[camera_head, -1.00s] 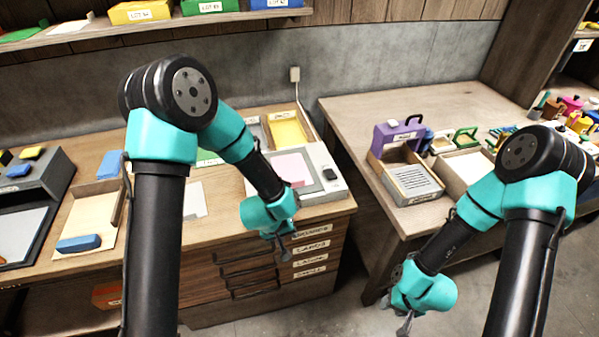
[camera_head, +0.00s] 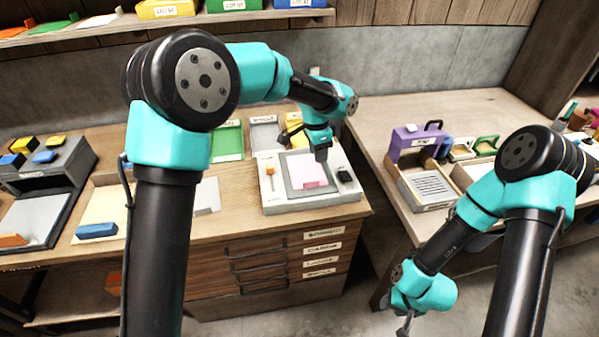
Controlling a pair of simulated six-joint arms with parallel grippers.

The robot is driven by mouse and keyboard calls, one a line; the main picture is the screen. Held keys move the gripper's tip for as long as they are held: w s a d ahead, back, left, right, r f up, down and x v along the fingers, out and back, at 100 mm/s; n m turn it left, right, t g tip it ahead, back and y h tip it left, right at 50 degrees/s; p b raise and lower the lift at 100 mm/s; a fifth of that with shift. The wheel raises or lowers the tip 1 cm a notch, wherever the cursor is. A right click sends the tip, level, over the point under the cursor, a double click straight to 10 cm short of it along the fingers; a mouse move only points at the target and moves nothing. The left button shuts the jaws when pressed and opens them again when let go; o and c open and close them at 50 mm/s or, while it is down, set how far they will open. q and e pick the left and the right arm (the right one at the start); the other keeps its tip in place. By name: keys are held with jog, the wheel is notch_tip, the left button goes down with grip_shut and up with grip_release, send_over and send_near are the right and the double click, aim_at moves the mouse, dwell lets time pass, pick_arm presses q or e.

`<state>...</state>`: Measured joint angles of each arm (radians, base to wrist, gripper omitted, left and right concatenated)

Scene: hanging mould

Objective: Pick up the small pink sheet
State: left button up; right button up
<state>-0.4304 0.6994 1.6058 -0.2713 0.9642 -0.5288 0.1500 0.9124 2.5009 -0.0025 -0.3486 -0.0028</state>
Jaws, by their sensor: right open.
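The small pink sheet (camera_head: 307,172) lies flat on the grey plate of a white device (camera_head: 270,205) on the left workbench. A darker pink strip shows at its front edge. My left gripper (camera_head: 318,153) points down over the back right part of the device, close to the sheet. Whether it touches the sheet, and how far its jaws are apart, I cannot tell. My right gripper (camera_head: 405,326) hangs low in front of the right table, open and empty, away from the sheet.
The device has an orange knob (camera_head: 269,170) at left and a black knob (camera_head: 344,175) at right. Green (camera_head: 228,141), grey and yellow trays stand behind it. A purple case (camera_head: 415,143) stands on the right table. A gap separates the two benches.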

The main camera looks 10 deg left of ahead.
pick_arm(q)
jog(key=r, duration=0.1)
jog(key=a+r, duration=0.1)
jog(key=w+r+m+y, duration=0.1)
jog(key=shift+a+r, duration=0.2)
jog(key=shift+a, duration=0.05)
send_over(312, 187)
notch_tip(312, 187, down, 12)
jog(key=shift+r, duration=0.2)
jog(key=shift+f, duration=0.35)
jog(key=shift+w+a+f, duration=0.1)
jog(key=shift+w+f, duration=0.05)
jog(key=shift+f, duration=2.45)
